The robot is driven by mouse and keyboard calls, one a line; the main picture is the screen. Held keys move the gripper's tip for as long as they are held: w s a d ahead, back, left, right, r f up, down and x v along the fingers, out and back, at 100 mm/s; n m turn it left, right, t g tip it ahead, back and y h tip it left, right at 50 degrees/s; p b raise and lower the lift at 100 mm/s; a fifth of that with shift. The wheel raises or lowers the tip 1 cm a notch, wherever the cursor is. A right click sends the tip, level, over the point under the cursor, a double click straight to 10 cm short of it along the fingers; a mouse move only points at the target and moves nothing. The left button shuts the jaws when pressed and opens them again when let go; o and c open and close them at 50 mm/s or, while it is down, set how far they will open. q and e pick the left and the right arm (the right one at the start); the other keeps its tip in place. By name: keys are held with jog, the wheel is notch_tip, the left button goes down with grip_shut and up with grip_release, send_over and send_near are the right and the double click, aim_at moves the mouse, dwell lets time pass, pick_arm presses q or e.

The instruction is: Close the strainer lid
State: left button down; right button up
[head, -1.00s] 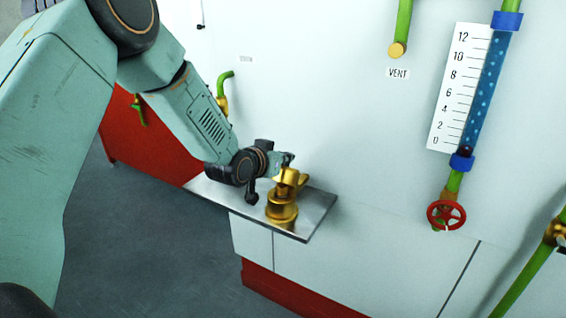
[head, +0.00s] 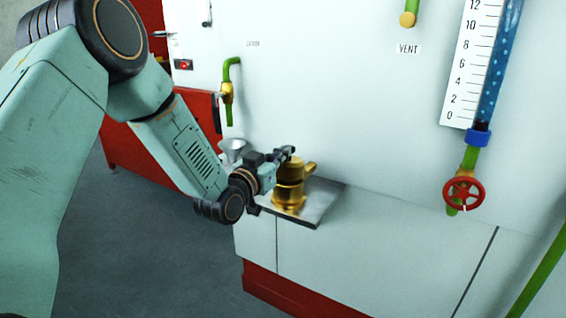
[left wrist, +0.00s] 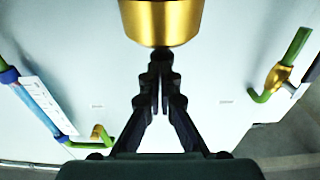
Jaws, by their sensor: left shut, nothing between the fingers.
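The brass strainer (head: 290,190) stands upright on a metal shelf (head: 325,200) against the white wall. Its upper part, with a stub on the right side, looks upright over the body. I cannot tell whether the lid is fully seated. My left gripper (head: 285,153) is at the top of the strainer on its far left side, fingers together and empty. In the left wrist view, the closed fingertips (left wrist: 160,57) are just below a rounded brass part (left wrist: 162,22). I cannot tell whether they touch it. My right gripper is out of view.
A grey funnel (head: 234,149) is behind the left wrist. A green pipe with a brass tap (head: 227,93) is on the wall to the left. At right are a scaled gauge (head: 465,70) and a red handwheel (head: 464,193). The shelf's right end is clear.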

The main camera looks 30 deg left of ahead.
pick_arm(q)
jog(key=f+b, duration=0.1)
jog(key=s+f+t+b, duration=0.1)
jog(key=b, duration=0.1)
jog(key=f+t+b, duration=0.1)
jog(key=b, duration=0.1)
jog(key=shift+s+f+h, duration=0.2)
jog(key=shift+s+h, duration=0.05)
jog(key=shift+h, duration=0.05)
jog(key=shift+s, duration=0.1)
jog(key=shift+s+a+f, duration=0.1)
jog(key=shift+s+f, duration=0.05)
jog(key=shift+f, duration=0.2)
jog(key=shift+s, duration=0.1)
send_near(283, 167)
jog(key=shift+t, duration=0.3)
jog(key=shift+v, duration=2.3)
jog(key=shift+r, duration=0.1)
